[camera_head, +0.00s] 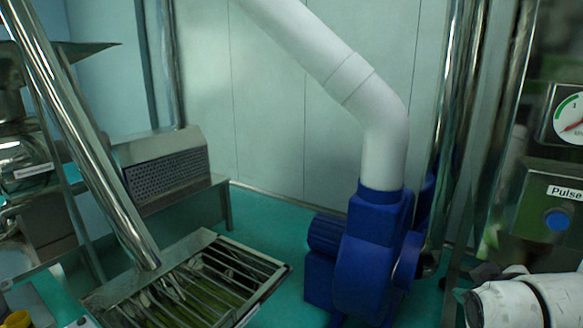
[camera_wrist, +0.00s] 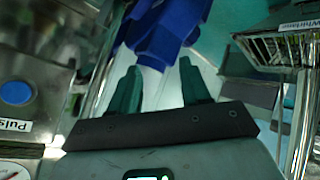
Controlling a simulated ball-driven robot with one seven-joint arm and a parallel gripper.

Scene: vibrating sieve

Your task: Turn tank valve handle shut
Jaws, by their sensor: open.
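My gripper (camera_wrist: 158,76) shows in the wrist view with its two dark green fingers spread apart and nothing between them. Part of my white arm (camera_head: 520,303) shows at the lower right of the head view. I cannot make out a tank valve handle in either view. A small yellow part (camera_head: 18,319) is cut off at the lower left corner of the head view, and I cannot tell what it is.
A blue blower (camera_head: 375,250) with a white pipe (camera_head: 385,125) stands ahead; it also shows beyond the fingers (camera_wrist: 165,30). A barred metal grate (camera_head: 205,285) is left. A control box (camera_head: 540,205) with a blue button and a gauge (camera_head: 570,118) are right.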

